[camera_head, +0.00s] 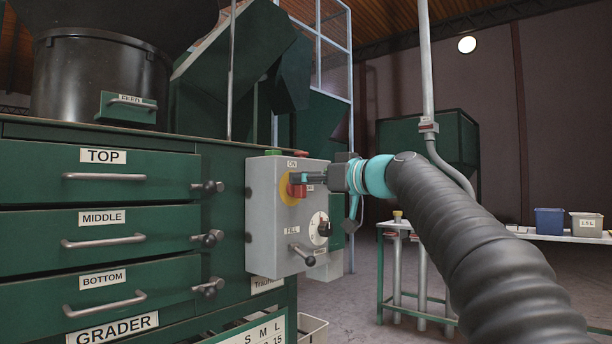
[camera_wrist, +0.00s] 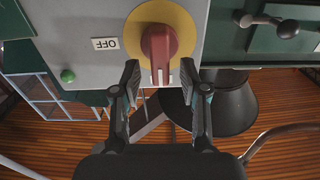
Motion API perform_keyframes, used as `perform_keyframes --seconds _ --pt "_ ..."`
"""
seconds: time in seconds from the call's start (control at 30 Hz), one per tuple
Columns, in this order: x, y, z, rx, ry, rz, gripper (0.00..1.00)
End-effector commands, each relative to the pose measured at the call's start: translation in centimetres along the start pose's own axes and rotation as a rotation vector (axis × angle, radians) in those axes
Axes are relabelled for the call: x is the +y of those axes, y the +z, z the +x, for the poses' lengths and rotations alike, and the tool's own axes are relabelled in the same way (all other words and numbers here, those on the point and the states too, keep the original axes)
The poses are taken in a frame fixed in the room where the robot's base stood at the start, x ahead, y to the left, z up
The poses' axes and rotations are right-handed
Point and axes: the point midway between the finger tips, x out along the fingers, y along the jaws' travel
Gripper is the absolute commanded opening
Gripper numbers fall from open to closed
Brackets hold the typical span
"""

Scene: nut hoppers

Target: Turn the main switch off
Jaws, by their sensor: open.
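The main switch is a red rotary handle on a yellow round plate, on the front of a grey control box (camera_head: 262,232). The red handle (camera_wrist: 160,50) shows large in the wrist view, with the yellow plate (camera_wrist: 186,26) behind it and an "OFF" label (camera_wrist: 106,43) beside it. In the head view the red handle (camera_head: 297,190) is partly covered by my gripper (camera_head: 305,179). My gripper (camera_wrist: 165,78) is open in the wrist view. Its two fingers stand on either side of the handle's end, with gaps visible between fingers and handle.
The box also carries a green button (camera_head: 272,153), a dial (camera_head: 319,227) and a black-knobbed lever (camera_head: 301,252) labelled FILL. The grader's drawers (camera_head: 100,233) with latch knobs stand left. A table (camera_head: 560,236) with bins (camera_head: 549,221) stands at right.

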Motion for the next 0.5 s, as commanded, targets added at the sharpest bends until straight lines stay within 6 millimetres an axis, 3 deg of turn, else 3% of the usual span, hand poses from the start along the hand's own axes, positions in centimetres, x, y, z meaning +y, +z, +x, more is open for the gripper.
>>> perform_keyframes --seconds 0.37,0.4,0.5 --pt "-0.08 -0.01 0.69 0.000 -0.001 -0.001 0.44" --pt "-0.08 -0.02 0.69 0.000 -0.001 -0.001 0.41" --pt "-0.07 -0.01 0.68 0.000 -0.001 -0.001 0.16"
